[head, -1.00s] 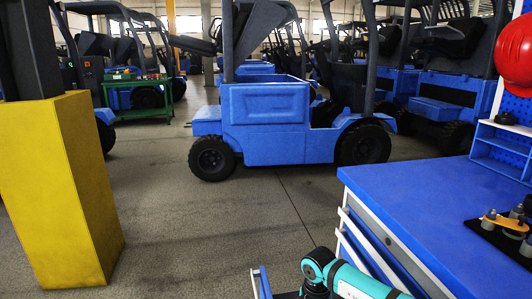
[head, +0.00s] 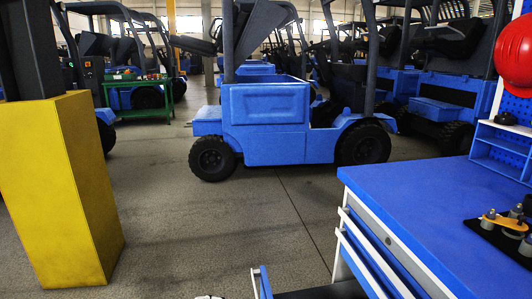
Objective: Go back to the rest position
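Neither of my grippers shows in the head view. Only a small pale tip shows at the very bottom edge, left of the drawer, too little to identify. The blue workbench (head: 430,205) stands at the right. A drawer (head: 262,284) low on its left side is pulled out, and its dark inside (head: 330,291) is partly visible at the bottom edge. On the bench top a yellow fixture with grey posts (head: 505,221) sits on a black plate at the right edge.
A yellow pillar base (head: 65,190) stands at the left. A blue forklift (head: 270,120) is parked ahead, with several others behind. A green cart (head: 140,93) is at the back left. A red helmet (head: 515,55) hangs at the right. The grey floor (head: 200,220) between is clear.

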